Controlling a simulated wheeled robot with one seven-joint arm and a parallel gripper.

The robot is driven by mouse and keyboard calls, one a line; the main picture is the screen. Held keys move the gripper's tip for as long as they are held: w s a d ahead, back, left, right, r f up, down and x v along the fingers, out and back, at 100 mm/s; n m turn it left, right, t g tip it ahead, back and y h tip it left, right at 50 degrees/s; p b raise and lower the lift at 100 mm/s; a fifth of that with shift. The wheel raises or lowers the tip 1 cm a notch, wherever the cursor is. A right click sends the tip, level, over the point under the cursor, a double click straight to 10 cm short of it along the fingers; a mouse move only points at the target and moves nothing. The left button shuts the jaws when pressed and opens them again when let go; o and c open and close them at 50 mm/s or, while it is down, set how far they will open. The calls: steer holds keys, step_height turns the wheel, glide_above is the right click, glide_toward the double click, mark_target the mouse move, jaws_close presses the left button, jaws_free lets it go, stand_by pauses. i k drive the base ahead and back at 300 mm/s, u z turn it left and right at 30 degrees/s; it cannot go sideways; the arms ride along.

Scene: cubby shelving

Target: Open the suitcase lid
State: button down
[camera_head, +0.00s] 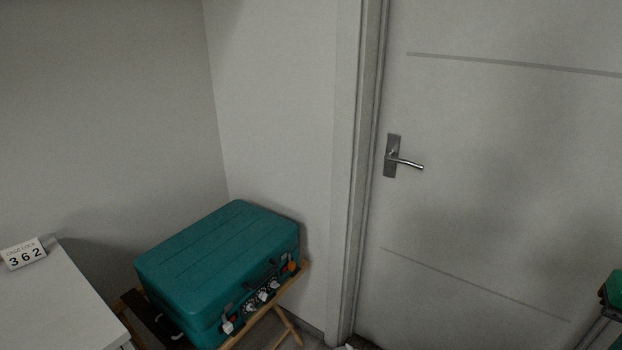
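A teal suitcase (218,262) stands in the corner on a wooden folding stand (284,331). Its lid (215,245) is down. The front side, facing lower right, carries a dark handle (259,283), several small white dials or knobs (262,296), and an orange-red piece (291,267) near the right end. A white latch-like piece (227,326) is near the left end. The dial settings are too small to read. My gripper is not in view.
A small sign (23,254) reading "CASE LOCK 362" stands on a white cabinet top (55,300) at left. A closed white door (490,190) with a lever handle (404,161) is at right. A partly cut-off green and dark object (611,289) shows at the right edge.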

mark_target(203, 270)
steer(key=u, duration=0.4)
steer(key=k, duration=0.45)
steer(key=u, duration=0.9)
steer(key=k, duration=0.8)
steer(key=u, duration=0.7)
steer(key=i, duration=0.3)
steer(key=z, duration=1)
steer(key=i, duration=1.5)
steer(key=z, duration=0.15)
